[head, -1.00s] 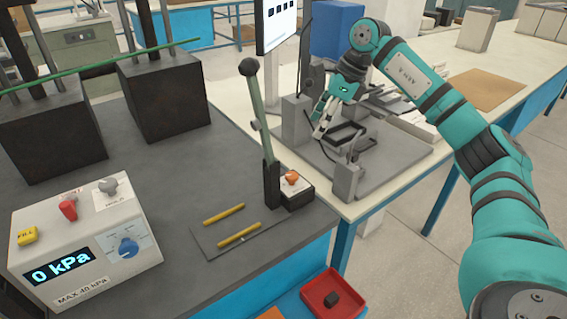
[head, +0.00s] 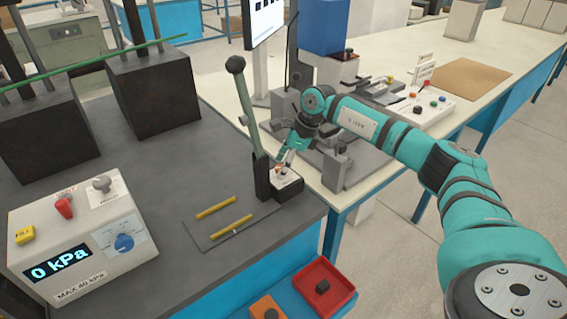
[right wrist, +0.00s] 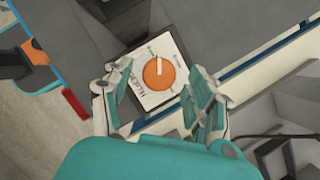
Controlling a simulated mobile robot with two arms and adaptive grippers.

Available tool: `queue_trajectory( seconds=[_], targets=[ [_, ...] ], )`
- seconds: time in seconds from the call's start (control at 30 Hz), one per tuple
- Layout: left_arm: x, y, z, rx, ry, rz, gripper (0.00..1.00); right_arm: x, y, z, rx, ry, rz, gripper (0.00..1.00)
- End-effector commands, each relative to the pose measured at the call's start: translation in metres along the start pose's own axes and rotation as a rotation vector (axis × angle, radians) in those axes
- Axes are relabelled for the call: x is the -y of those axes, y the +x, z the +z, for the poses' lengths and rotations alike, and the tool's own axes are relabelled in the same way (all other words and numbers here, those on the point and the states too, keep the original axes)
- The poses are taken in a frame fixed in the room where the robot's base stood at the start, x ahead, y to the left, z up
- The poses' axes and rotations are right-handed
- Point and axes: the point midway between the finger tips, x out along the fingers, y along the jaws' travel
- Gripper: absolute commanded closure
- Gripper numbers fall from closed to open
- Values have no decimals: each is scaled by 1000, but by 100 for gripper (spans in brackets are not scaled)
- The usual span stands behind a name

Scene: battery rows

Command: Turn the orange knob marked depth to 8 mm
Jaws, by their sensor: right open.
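The orange depth knob (right wrist: 159,73) sits on a small white-topped block (right wrist: 148,100) with marks around it, in the right wrist view. A white pointer line on the knob points toward the picture's top; the marks are too small to read. My right gripper (right wrist: 160,100) is open, its fingers apart on both sides of the block's near part, with the knob between and a little beyond them. In the head view the right gripper (head: 286,158) is just above the block (head: 287,184), and largely hides the knob. My left gripper is not in view.
A lever (head: 252,130) with a black ball stands right beside the block. Two yellow rods (head: 217,208) lie on a dark plate to the left. A pressure box (head: 80,240) reads 0 kPa. A red tray (head: 335,300) is below the bench edge.

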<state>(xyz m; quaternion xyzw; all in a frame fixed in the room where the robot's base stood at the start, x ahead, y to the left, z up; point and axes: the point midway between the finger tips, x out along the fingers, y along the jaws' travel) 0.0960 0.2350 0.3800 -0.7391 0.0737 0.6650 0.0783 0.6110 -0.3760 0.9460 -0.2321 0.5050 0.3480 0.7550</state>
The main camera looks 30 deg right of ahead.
Motion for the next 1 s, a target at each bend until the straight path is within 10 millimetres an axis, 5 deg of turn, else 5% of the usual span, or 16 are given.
queue_trajectory(
  seconds=[0.33, 0.73, 1.0],
  targets=[
    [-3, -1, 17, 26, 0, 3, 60, 0, 4, 0, 0, -1, 0, 43],
    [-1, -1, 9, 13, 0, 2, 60, 0, 4, 0, 0, 0, 0, 95],
    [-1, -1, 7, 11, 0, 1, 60, 0, 3, 0, 0, 24, -12, 96]
  ],
)
